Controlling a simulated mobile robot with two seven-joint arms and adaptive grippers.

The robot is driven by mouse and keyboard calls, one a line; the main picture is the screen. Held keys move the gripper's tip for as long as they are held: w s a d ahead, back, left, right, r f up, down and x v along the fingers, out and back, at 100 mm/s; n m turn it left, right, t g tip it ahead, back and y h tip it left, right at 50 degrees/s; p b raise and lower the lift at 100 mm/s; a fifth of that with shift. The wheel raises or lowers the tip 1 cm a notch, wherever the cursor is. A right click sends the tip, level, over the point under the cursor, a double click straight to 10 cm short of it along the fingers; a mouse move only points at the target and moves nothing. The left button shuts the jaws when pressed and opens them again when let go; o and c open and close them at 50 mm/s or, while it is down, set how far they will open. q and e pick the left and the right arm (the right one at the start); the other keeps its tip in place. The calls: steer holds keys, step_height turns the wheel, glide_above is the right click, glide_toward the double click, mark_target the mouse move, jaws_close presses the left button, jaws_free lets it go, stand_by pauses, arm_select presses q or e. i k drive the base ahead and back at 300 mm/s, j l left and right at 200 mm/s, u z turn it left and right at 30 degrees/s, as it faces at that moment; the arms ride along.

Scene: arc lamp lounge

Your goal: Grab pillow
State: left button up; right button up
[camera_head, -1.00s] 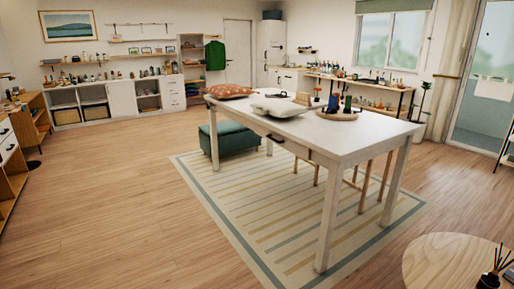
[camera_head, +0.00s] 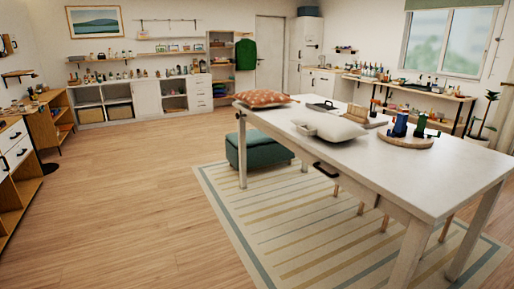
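An orange-red patterned pillow (camera_head: 263,98) lies flat at the far left end of the long white table (camera_head: 405,188). A white pillow-like cushion (camera_head: 329,126) lies nearer, around the middle of the table, apart from the patterned one. Neither of my grippers shows in the head view, and nothing is seen touching either cushion.
A green ottoman (camera_head: 258,151) stands under the table's far end on a striped rug (camera_head: 287,226). A round wooden board (camera_head: 407,138) with small items and a dark tray (camera_head: 323,104) are on the table. Open wood floor (camera_head: 130,190) lies to the left.

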mark_target(331, 127)
steer(key=i+j+z, duration=0.15)
steer(key=i, duration=0.55)
steer(key=i+j+z, duration=0.15)
steer(key=i, duration=0.6)
steer(key=i+j+z, duration=0.15)
steer(key=i+z, duration=0.3)
steer(key=i+j+z, duration=0.35)
steer(key=z, duration=0.15)
steer(key=i, duration=0.1)
